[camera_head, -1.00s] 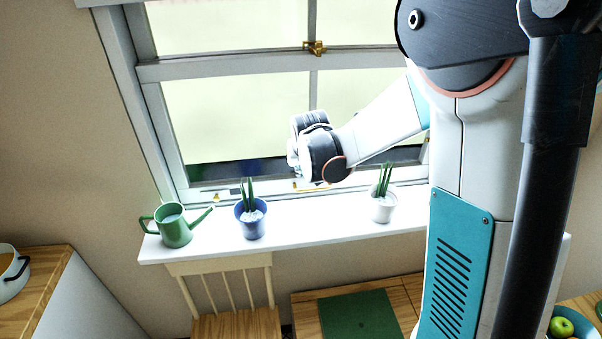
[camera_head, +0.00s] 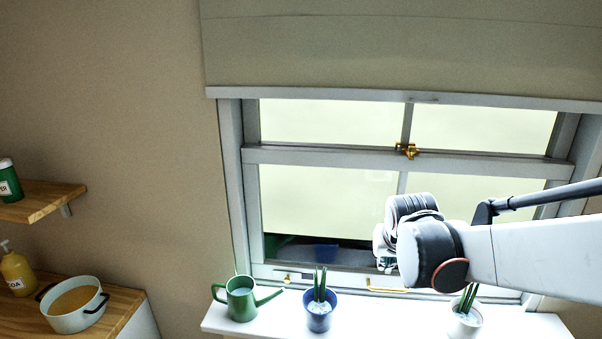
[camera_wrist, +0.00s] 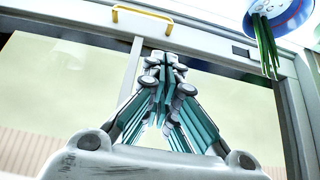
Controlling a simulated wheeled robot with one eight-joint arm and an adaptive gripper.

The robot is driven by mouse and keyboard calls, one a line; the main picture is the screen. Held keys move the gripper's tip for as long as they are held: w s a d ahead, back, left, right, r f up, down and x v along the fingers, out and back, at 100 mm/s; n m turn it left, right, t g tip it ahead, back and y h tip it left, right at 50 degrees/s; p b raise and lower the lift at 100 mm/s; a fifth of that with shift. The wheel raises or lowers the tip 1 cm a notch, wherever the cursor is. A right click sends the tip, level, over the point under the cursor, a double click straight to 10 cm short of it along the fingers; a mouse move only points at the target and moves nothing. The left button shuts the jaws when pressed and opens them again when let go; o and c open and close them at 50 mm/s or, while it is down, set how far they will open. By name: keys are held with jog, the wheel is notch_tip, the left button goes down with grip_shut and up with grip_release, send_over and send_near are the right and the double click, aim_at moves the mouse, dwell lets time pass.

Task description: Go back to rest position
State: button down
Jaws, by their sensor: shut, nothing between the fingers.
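My gripper (camera_head: 384,250) is in front of the lower part of the window, above the sill, with my arm reaching in from the right in the head view. In the wrist view my gripper (camera_wrist: 163,66) has its fingers together at the tips with nothing between them. The window (camera_head: 330,190) has a brass catch (camera_head: 408,150) on its middle rail. A yellow handle (camera_wrist: 142,13) on the frame shows in the wrist view near the fingertips; I cannot tell whether they touch the frame.
A green watering can (camera_head: 241,299), a blue pot (camera_head: 319,315) and a white pot (camera_head: 465,321) with plants stand on the white sill (camera_head: 395,320). A pot (camera_head: 74,305) and a yellow bottle (camera_head: 17,272) are on the counter at left. A shelf (camera_head: 40,203) hangs above.

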jog(key=s+a+f+n+b, duration=0.1)
jog(key=s+a+f+b, duration=0.1)
jog(key=s, duration=0.9)
jog(key=s+a+f+n+y+b, duration=0.1)
jog(key=s+b, duration=0.5)
jog(key=s, duration=0.6)
notch_tip(320, 180, down, 3)
jog(key=shift+a+r+t, duration=0.1)
jog(key=shift+a+t, duration=0.3)
jog(key=shift+a, duration=0.1)
jog(key=shift+s, duration=0.1)
dwell(0.7)
